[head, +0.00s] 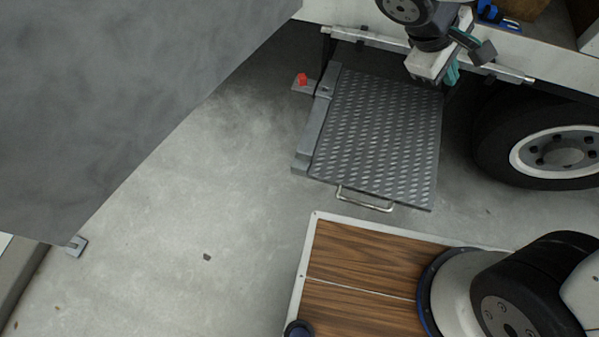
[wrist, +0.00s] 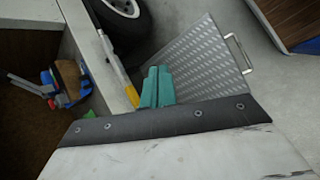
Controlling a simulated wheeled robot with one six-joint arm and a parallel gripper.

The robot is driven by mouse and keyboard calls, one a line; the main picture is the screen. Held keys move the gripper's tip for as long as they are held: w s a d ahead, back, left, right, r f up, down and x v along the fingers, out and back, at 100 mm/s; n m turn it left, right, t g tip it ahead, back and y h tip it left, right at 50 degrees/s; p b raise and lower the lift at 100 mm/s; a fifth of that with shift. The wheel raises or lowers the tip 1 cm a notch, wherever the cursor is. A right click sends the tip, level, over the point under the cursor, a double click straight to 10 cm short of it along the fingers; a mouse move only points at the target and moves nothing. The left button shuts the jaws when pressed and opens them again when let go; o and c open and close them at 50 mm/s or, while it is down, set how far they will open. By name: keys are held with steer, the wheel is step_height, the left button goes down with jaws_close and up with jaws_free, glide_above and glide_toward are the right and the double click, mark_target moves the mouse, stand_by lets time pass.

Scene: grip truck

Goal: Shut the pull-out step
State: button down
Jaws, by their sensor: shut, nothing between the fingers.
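The pull-out step (head: 375,130) is a grey diamond-plate tread that sticks out from under the truck's side. A metal loop handle (head: 365,203) is on its outer edge. In the wrist view the step (wrist: 200,62) lies beyond my fingers, with its handle (wrist: 238,52) at the far right. A red block (head: 302,79) sits on a bracket at the step's left side. My gripper (head: 453,75), with teal fingers, is over the step's inner right corner near the truck. In the wrist view the fingers (wrist: 157,86) are together and empty. Contact with the step cannot be told.
A side rail (head: 500,72) runs along the truck's lower edge, close to my gripper. A wheel (head: 560,150) stands right of the step. A large grey panel (head: 110,90) fills the upper left. Blue items (wrist: 48,88) lie on the truck bed.

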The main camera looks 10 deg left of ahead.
steer(key=a+f+n+t+y, duration=0.1)
steer(key=a+f+n+t, duration=0.4)
steer(key=a+f+n, duration=1.05)
steer(key=s+a+f+n+t+y, duration=0.1)
steer(key=s+a+f+y, duration=0.1)
steer(key=s+a+f, duration=0.35)
steer(key=s+a+f+n+t+y, duration=0.1)
steer(key=s+a+f+n, duration=0.15)
steer(key=a+f, duration=0.55)
steer(key=n+y, duration=0.2)
steer(key=n, duration=0.2)
glide_toward(298, 172)
steer(key=shift+g, duration=0.4)
steer(key=x, duration=0.5)
steer(key=shift+w+d+r, duration=0.1)
steer(key=shift+d, duration=0.05)
steer(key=shift+w, duration=0.45)
